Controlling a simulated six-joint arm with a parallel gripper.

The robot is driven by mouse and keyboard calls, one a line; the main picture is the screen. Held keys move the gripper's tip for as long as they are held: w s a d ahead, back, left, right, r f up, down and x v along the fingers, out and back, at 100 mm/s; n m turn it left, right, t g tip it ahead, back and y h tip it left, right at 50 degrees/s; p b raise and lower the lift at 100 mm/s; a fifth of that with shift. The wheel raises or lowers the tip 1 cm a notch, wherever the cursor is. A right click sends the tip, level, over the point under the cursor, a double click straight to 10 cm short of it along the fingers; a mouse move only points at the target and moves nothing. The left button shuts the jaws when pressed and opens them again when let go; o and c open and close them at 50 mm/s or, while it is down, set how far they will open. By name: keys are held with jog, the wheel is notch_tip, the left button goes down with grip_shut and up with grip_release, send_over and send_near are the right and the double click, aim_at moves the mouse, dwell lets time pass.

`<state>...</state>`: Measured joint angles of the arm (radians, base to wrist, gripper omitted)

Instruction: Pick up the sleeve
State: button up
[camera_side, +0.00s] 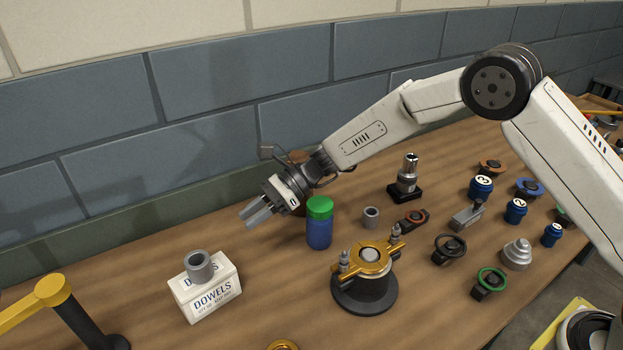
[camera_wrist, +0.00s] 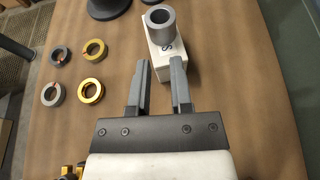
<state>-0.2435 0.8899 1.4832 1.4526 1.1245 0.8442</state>
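A grey hollow sleeve (camera_side: 198,266) stands upright on top of the white box of dowels (camera_side: 207,292) at the front left in the side view. In the wrist view the sleeve (camera_wrist: 159,22) shows beyond my fingertips, at the top, on the end of the white box (camera_wrist: 167,58). My gripper (camera_side: 250,217) is in the air, above and to the right of the sleeve in the side view. In the wrist view my gripper (camera_wrist: 160,66) is open and empty, with the two fingers apart. A smaller grey ring-like part (camera_side: 370,216) stands on the table farther right.
A blue bottle with a green cap (camera_side: 320,224) stands below and right of my gripper. A gold-topped fixture (camera_side: 368,274) stands to its right. A yellow-topped post (camera_side: 62,297) is at the left. Several rings (camera_wrist: 92,52) lie left in the wrist view.

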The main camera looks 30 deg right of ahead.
notch_tip(320, 180, up, 5)
jog(key=h, duration=1.3)
send_over(376, 215)
notch_tip(376, 215, down, 12)
jog(key=shift+r, duration=0.1)
jog(key=shift+f, duration=1.8)
jog(key=shift+f, duration=0.1)
jog(key=shift+f, duration=2.45)
